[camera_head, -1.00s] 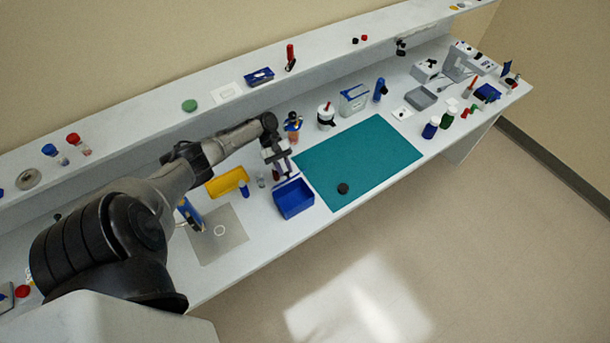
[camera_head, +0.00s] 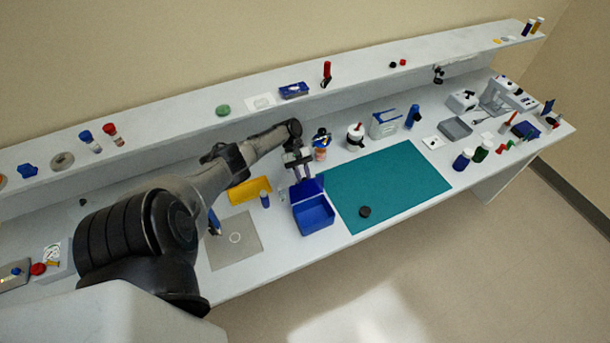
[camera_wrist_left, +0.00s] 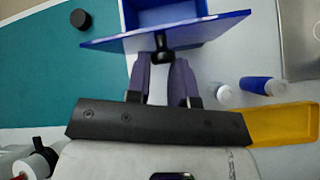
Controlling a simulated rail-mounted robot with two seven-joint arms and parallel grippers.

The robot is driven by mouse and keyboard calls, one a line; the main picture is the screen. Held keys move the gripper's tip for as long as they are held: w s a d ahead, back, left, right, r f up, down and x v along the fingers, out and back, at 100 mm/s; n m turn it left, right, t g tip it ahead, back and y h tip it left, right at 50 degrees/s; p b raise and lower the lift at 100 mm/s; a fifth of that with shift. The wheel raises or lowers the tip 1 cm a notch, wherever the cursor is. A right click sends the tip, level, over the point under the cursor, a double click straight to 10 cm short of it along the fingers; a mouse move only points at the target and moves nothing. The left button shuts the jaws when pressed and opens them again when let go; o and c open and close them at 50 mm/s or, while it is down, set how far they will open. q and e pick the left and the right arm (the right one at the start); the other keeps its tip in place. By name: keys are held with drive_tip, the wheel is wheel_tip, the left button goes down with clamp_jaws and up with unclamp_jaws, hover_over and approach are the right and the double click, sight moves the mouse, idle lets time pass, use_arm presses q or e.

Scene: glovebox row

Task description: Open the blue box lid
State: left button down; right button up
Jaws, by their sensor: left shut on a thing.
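The blue box (camera_head: 315,222) stands on the bench at the left edge of the teal mat, its inside showing. Its blue lid (camera_head: 309,188) is tilted up along the box's back edge. My left gripper (camera_head: 304,172) is behind the lid, shut on the lid's black knob. In the left wrist view, the left gripper (camera_wrist_left: 163,62) has its purple fingers closed at the black knob (camera_wrist_left: 162,42). The lid (camera_wrist_left: 205,28) shows nearly edge-on there, with the box (camera_wrist_left: 165,12) beyond it. My right gripper is not in view.
A clear vial (camera_wrist_left: 222,96) is close by the gripper. A black disc (camera_head: 365,211) lies on the teal mat (camera_head: 400,180), which is mostly clear. Several bottles stand behind.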

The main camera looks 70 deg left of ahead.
use_arm(q)
drive_tip(key=shift+s+f, duration=0.3)
drive_tip(key=shift+f, duration=0.05)
drive_tip(key=c, duration=1.3)
unclamp_jaws()
drive_tip(key=shift+c, duration=0.2)
drive_tip(key=o, duration=0.4)
drive_tip(key=shift+s+d, duration=0.1)
drive_tip(key=shift+s, duration=0.05)
drive_tip(key=shift+c, duration=0.2)
drive_tip(key=shift+r, duration=0.35)
drive_tip(key=w+d+r+p, duration=0.2)
drive_tip(key=w+d+r, duration=0.3)
drive_tip(key=d+r, duration=0.5)
drive_tip(key=shift+w+r+p, duration=0.2)
drive_tip(key=shift+w+p, duration=0.1)
drive_tip(key=shift+w, duration=0.1)
drive_tip(key=shift+d, duration=0.15)
